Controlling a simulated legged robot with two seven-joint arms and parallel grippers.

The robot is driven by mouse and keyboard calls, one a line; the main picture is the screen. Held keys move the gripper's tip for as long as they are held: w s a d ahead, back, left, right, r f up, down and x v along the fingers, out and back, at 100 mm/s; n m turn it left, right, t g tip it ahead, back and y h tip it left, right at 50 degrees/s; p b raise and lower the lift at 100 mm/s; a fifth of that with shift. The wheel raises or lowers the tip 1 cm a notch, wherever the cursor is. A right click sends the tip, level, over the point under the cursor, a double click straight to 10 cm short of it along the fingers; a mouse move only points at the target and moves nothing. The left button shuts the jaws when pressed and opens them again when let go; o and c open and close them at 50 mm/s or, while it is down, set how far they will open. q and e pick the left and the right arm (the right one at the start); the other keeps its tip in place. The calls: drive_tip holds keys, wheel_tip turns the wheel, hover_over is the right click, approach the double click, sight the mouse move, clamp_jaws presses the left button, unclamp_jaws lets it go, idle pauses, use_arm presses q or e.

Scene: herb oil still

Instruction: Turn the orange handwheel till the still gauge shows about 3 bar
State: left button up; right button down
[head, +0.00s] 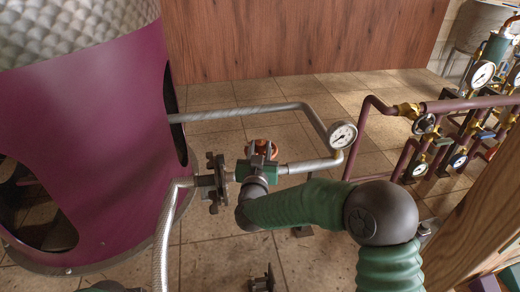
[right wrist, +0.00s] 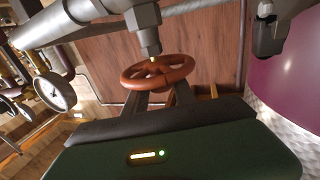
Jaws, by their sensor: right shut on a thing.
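In the right wrist view the handwheel (right wrist: 158,72) shows as a spoked ring on a stem. My right gripper (right wrist: 160,94) is shut on its near rim; in the head view the gripper (head: 258,167) is at the valve, its fingers partly hidden. The round white still gauge (head: 342,134) stands on the pipe right of the valve; its numbers and needle are too small to read surely. My left gripper is not clearly visible.
A large purple still (head: 110,120) fills the left side. More pipes with gauges (head: 481,73) stand at the right, behind a wooden post (head: 475,225). Tiled floor lies open behind the pipe.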

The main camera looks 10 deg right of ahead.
drive_tip(key=n+y+b, duration=0.1)
drive_tip(key=y, duration=0.1)
drive_tip(key=d+n+y+b, duration=0.1)
drive_tip(key=n+y, duration=0.1)
drive_tip(key=shift+f+t+y, duration=0.1)
drive_tip(key=shift+t+y, duration=0.3)
drive_tip(key=n+y, duration=0.2)
drive_tip(key=y, duration=0.1)
drive_tip(key=shift+d+r+n+y, duration=0.2)
drive_tip(key=shift+n+y, duration=0.3)
drive_tip(key=shift+y, duration=0.2)
drive_tip(key=shift+w+r+n+g+y+p, duration=0.1)
drive_tip(key=shift+n+g+y+p, duration=0.3)
drive_tip(key=shift+y, duration=0.2)
drive_tip(key=n+g+y+p, duration=0.1)
drive_tip(key=n+y+p, duration=0.1)
drive_tip(key=y, duration=0.1)
drive_tip(key=n+g+y+p, duration=0.2)
drive_tip(key=y+p, duration=0.1)
drive_tip(key=shift+w+d+r, duration=0.15)
drive_tip(key=shift+d, duration=0.05)
drive_tip(key=shift+w+f+n+g+y+p, duration=0.1)
drive_tip(key=shift+f+n+g+y+p, duration=0.1)
drive_tip(key=shift+n+g+y+p, duration=1.35)
drive_tip(key=shift+g, duration=0.25)
